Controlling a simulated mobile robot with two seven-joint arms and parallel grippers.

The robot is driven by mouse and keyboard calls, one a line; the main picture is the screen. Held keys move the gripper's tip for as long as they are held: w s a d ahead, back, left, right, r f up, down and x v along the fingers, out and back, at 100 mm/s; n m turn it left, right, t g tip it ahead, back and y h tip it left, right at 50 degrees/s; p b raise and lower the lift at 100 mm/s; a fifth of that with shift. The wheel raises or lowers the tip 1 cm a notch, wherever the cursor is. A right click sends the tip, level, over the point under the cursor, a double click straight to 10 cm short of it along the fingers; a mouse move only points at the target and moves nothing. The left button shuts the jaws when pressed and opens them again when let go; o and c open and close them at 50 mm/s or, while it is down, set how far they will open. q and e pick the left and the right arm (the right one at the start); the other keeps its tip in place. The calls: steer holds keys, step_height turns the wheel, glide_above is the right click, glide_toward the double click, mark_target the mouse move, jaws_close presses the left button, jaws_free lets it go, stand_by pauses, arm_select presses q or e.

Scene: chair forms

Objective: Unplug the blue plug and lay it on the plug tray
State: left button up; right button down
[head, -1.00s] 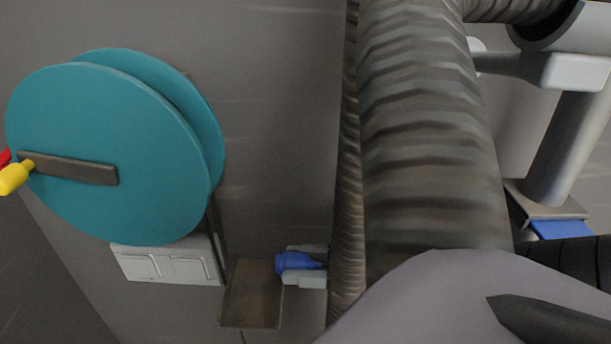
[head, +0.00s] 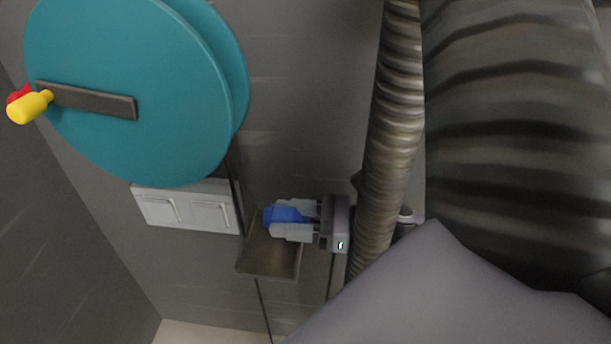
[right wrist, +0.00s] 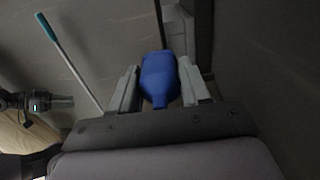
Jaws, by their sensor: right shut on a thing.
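The blue plug (head: 284,215) is between the pale fingers of my right gripper (head: 292,218), which is shut on it. In the head view the plug overlaps the upper part of a brown plate that looks like the plug tray (head: 268,262); whether it touches the plate I cannot tell. In the right wrist view the plug (right wrist: 160,78) sits between both fingers of the right gripper (right wrist: 160,88), its narrow end toward the palm. What looks like my left gripper (right wrist: 48,102) shows at the left edge of the right wrist view, its fingers unclear.
A large teal reel (head: 130,95) with a dark bar stands at upper left. A yellow knob (head: 28,107) and a red piece (head: 18,93) are at the bar's end. A pale wall panel (head: 188,206) is left of the tray. A ribbed hose (head: 392,130) hangs close right of the gripper.

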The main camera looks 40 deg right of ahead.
mark_target(275, 242)
steer(key=shift+w+a+f, duration=0.15)
steer(key=shift+w+a, duration=0.15)
steer(key=shift+w, duration=0.1)
steer(key=shift+w+a+f+b, duration=0.15)
steer(key=shift+w+f+b, duration=0.05)
steer(key=shift+f+b, duration=0.25)
steer(key=shift+w+a+f+b, duration=0.15)
steer(key=shift+f+b, duration=0.3)
steer(key=shift+w+a+f+b, duration=0.25)
steer(key=shift+w+f+b, duration=0.1)
steer(key=shift+f+b, duration=0.35)
arm_select(q)
steer(key=shift+w+d+r+m+t+h, duration=0.2)
steer(key=shift+w+d, duration=0.2)
steer(key=shift+d, duration=0.3)
steer(key=shift+w+d+r+m+t+h, duration=0.1)
steer(key=shift+w+d+r+t+h, duration=0.2)
steer(key=shift+d, duration=0.4)
arm_select(e)
steer(key=shift+w+a+f, duration=0.1)
steer(key=shift+f, duration=0.1)
arm_select(q)
steer(key=shift+f, duration=0.15)
arm_select(e)
steer(key=shift+c, duration=2.3)
jaws_free()
arm_select(q)
steer(key=shift+a+f, duration=0.1)
steer(key=shift+a, duration=0.05)
steer(key=shift+a, duration=0.1)
